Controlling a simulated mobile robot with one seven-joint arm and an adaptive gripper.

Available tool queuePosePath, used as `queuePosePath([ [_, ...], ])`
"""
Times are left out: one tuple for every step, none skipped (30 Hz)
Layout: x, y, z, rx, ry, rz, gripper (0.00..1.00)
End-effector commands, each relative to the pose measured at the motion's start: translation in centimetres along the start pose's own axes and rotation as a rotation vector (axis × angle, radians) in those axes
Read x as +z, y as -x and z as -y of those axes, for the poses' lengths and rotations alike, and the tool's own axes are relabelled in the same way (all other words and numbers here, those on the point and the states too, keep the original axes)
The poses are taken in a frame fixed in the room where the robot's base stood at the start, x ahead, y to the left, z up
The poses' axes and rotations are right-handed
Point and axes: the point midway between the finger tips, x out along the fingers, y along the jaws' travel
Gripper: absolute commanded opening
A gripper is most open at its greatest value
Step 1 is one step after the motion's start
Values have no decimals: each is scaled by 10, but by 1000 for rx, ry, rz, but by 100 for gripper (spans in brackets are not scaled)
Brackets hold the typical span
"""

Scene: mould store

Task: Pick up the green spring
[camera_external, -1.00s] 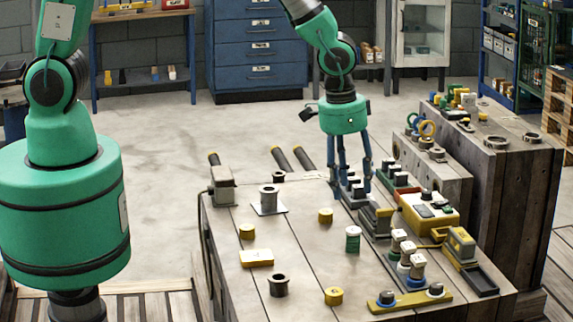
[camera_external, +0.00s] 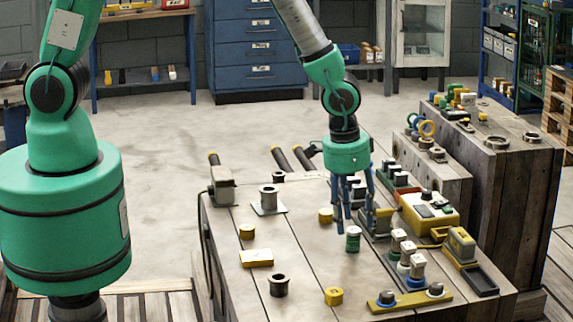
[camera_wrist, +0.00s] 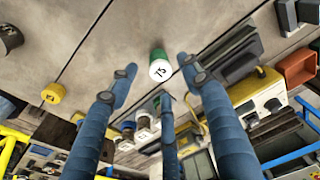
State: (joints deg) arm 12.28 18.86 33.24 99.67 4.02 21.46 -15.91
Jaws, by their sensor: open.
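The green spring (camera_external: 353,239) is a short upright green cylinder with a pale top, standing on the wooden bench. It also shows in the wrist view (camera_wrist: 159,56), where its white end carries dark marks. My gripper (camera_external: 352,224) has its blue fingers spread, pointing down, with the tips just above and behind the spring in the external view. In the wrist view my gripper (camera_wrist: 156,72) is open and empty, and the spring appears between the fingertips. I cannot tell the exact height gap.
A yellow cylinder (camera_external: 326,215) stands left of the fingers. White-topped pieces (camera_external: 408,255) and a yellow-grey box (camera_external: 429,212) crowd the right. A yellow block (camera_external: 256,258) and a dark spool (camera_external: 279,286) lie to the left. Bare bench surrounds the spring's left side.

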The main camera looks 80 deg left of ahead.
Motion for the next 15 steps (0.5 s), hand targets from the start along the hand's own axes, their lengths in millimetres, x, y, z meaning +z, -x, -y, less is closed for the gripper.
queuePosePath([
  [0,0,0,0,0,0,49],
  [0,0,0,0,0,0,49],
  [0,0,0,0,0,0,49],
  [0,0,0,0,0,0,49],
  [0,0,0,0,0,0,49],
  [0,0,0,0,0,0,49],
  [0,0,0,0,0,0,49],
  [0,0,0,0,0,1,49],
  [0,-1,0,0,0,1,49],
  [0,-2,0,0,0,1,49],
  [0,-4,0,0,0,1,49],
  [1,-7,0,0,0,2,49],
  [1,-10,0,0,0,2,49],
  [1,-13,0,-1,0,3,49],
  [2,-18,0,-1,0,3,49],
])
